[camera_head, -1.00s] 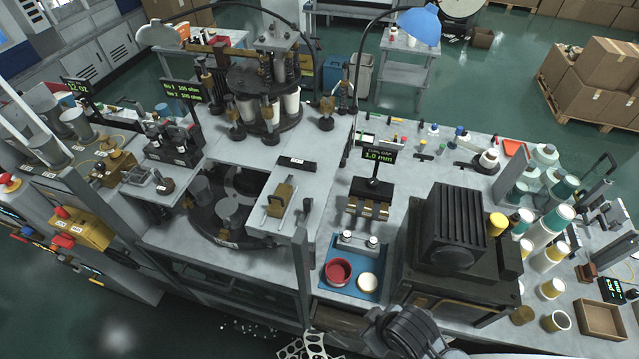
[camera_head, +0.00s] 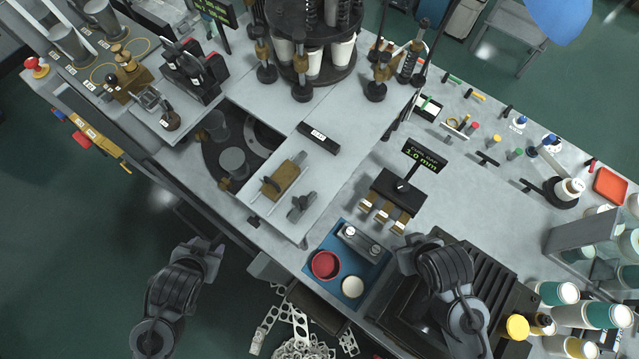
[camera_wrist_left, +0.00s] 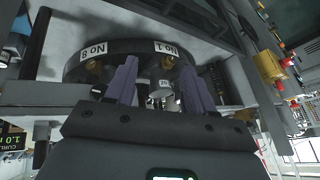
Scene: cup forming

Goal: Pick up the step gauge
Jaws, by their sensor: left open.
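I cannot tell for sure which thing is the step gauge. A black stand with brass pieces (camera_head: 390,200) carries the "1.0 mm" sign on the bench. A grey metal piece with two round posts (camera_head: 362,241) sits on the blue tray (camera_head: 322,262), behind the red dish. My left gripper (camera_head: 207,250) is in front of the bench's front edge, apart from both. In the left wrist view its two purple-grey fingers (camera_wrist_left: 160,85) are spread, with nothing seen held. My right gripper (camera_head: 420,250) is over the dark ribbed machine beside the tray. Its fingers are not clear.
A red dish (camera_head: 326,265) and a cream dish (camera_head: 352,286) share the tray. The ribbed machine (camera_head: 500,300) stands to its right. A round turntable (camera_head: 215,180) is sunk into the bench at left. Scrap strips (camera_head: 290,335) lie below the front edge. Bare bench (camera_head: 450,225) lies right of the stand.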

